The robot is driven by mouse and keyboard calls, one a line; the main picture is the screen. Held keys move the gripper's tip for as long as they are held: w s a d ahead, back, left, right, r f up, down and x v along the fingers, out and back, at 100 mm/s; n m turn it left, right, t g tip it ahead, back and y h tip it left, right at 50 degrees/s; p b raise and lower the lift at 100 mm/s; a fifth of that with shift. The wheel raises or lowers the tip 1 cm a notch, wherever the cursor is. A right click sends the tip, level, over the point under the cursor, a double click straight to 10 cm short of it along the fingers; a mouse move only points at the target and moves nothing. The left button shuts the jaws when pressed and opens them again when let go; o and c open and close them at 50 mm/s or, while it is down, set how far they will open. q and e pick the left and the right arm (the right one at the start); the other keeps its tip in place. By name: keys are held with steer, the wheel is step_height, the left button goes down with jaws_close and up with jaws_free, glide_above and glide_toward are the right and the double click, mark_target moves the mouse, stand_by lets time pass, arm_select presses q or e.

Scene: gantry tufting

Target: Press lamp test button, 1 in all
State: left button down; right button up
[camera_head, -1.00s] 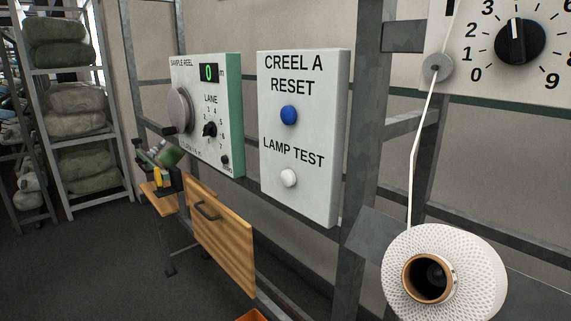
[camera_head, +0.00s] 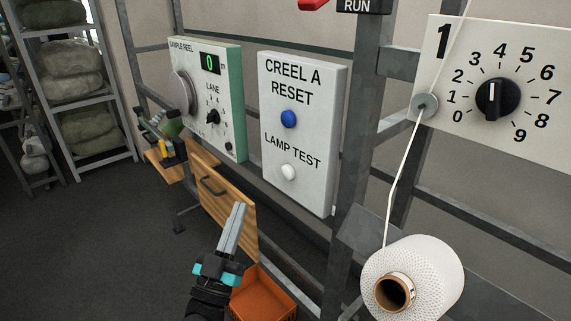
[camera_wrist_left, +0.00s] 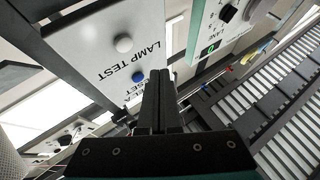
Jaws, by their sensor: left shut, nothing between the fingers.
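The lamp test button (camera_head: 289,172) is a white round knob on the lower half of a white panel (camera_head: 302,205), under the printed words LAMP TEST. A blue reset button (camera_head: 288,119) sits above it. In the left wrist view the white lamp test button (camera_wrist_left: 123,43) and the blue button (camera_wrist_left: 138,77) both show on the panel. My left gripper (camera_head: 240,207) is shut and empty, below and left of the lamp test button and apart from it. Its shut fingers also show in the left wrist view (camera_wrist_left: 159,75). My right gripper is not in view.
A green-edged sample reel panel (camera_head: 218,95) hangs left of the white panel. A wooden drawer front (camera_head: 214,181) and an orange crate (camera_head: 262,296) are below. A white yarn cone (camera_head: 436,275) stands lower right, its strand running up past a dial panel (camera_head: 530,125).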

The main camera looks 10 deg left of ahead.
mark_target(288, 173)
arm_select(q)
steer(key=r, duration=0.2)
steer(key=r+t, duration=0.1)
steer(key=shift+s+r, duration=0.15)
steer(key=shift+s, duration=0.1)
steer(key=shift+w, duration=0.1)
steer(key=w+d+b, duration=0.3)
steer(key=w+d, duration=0.2)
steer(key=w, duration=0.1)
steer(key=shift+w+d, duration=0.2)
steer(key=shift+w, duration=0.2)
stand_by(1.9)
steer(key=shift+w+d+b, duration=0.25)
steer(key=shift+w+b, duration=0.05)
steer(key=shift+b, duration=0.1)
